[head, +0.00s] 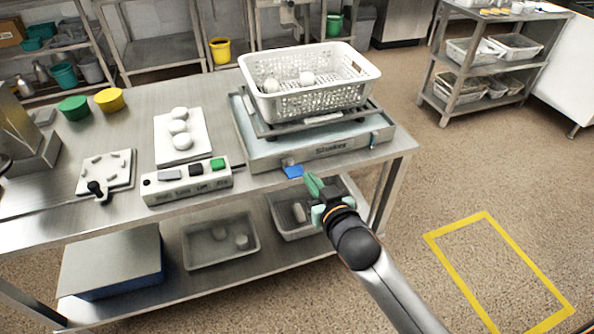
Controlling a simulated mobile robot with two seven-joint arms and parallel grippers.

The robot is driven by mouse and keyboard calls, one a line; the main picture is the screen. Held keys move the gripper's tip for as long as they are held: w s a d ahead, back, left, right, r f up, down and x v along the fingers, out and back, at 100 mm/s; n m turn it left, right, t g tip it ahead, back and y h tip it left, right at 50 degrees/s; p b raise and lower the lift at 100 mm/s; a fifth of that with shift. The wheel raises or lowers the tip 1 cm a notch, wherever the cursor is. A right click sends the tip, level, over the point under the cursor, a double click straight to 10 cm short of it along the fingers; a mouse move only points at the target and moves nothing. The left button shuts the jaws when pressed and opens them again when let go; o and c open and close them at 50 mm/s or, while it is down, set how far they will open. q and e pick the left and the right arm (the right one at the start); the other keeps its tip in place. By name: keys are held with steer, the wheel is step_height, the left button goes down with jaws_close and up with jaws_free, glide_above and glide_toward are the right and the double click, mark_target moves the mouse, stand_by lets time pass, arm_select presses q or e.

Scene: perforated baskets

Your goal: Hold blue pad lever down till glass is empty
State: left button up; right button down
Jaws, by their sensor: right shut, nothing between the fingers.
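The blue pad lever (293,171) sticks out from the front of a grey machine marked "Shaker" (262,156), at the table's front edge. My right gripper (314,183), with green fingers, is shut and empty just to the right of the blue pad and slightly nearer the camera. I cannot tell whether they touch. I cannot make out a glass; a white perforated basket (318,101) holding a few white round items (307,78) sits on top of the shaker. My left gripper is not in view.
A control strip with buttons (187,184), a white board with round white pieces (197,131), and green (73,107) and yellow (109,99) round items lie on the metal table. Bins (222,240) stand on its lower shelf. Floor right of the table is open.

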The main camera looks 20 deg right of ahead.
glide_above(297, 172)
steer(key=s, duration=0.2)
step_height(297, 172, down, 2)
steer(key=f, duration=0.1)
steer(key=f+b, duration=0.1)
steer(key=f, duration=0.1)
steer(key=shift+a+f, duration=0.15)
steer(key=shift+a, duration=0.15)
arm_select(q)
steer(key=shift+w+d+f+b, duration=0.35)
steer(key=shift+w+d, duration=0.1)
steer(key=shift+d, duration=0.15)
arm_select(e)
steer(key=shift+f, duration=0.6)
